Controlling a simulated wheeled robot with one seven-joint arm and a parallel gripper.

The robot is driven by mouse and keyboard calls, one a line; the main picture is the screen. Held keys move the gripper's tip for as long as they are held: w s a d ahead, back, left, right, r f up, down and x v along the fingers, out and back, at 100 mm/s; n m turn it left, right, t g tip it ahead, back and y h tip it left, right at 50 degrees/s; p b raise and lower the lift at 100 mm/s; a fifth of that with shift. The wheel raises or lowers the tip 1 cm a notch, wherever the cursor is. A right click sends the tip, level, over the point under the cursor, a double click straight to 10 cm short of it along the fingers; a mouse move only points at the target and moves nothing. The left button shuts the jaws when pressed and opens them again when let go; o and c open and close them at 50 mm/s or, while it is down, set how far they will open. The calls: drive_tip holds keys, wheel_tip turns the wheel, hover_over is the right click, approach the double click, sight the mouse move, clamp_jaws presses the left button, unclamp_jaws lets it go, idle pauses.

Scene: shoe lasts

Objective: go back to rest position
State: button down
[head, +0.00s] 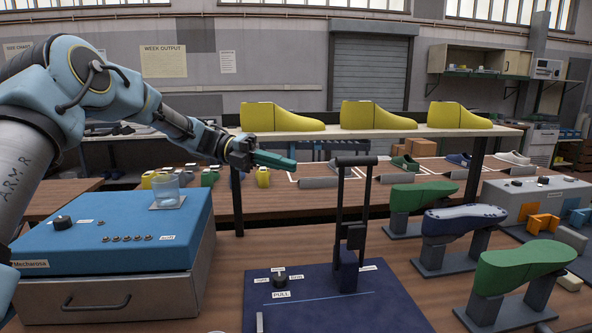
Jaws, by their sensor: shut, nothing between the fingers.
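My arm comes in from the left and reaches out over the bench. My gripper (277,161) is at its end, in the air left of the upright black lever. Its teal fingers are together and point right, with no object seen between them. It is in front of the shelf of yellow shoe lasts and apart from everything around it, as far as this view shows.
A blue control box (110,225) with a glass stands at left. A dark blue base (335,305) carries a tall black lever (340,215). Green lasts (522,268) and a blue one (464,219) stand on posts at right. Yellow lasts (280,117) line a raised shelf (340,134).

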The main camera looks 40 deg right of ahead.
idle(0.6)
drive_tip(key=w+a+f+m+t+y, duration=0.1)
drive_tip(key=w+a+f+m+t, duration=0.25)
drive_tip(key=a, duration=0.45)
drive_tip(key=w+a+f+m+t+y, duration=0.1)
drive_tip(key=w+a+f+m+t, duration=0.15)
drive_tip(key=a+f, duration=0.4)
drive_tip(key=w+a+f+m+t, duration=0.2)
drive_tip(key=a+f+m+t, duration=0.15)
drive_tip(key=a, duration=0.65)
drive_tip(key=s+a+f+m+t+y, duration=0.1)
drive_tip(key=a+m, duration=0.3)
drive_tip(key=a, duration=0.4)
drive_tip(key=s+a+f+m+t+y, duration=0.1)
drive_tip(key=a+m+t+y, duration=0.1)
drive_tip(key=a, duration=0.7)
drive_tip(key=s+a+f+m+t+y+b, duration=0.1)
drive_tip(key=a+m+t, duration=0.3)
drive_tip(key=a, duration=0.5)
drive_tip(key=shift+s+a+f+m, duration=0.25)
drive_tip(key=shift+s+m, duration=0.15)
drive_tip(key=shift+m, duration=0.45)
drive_tip(key=c, duration=1.6)
unclamp_jaws()
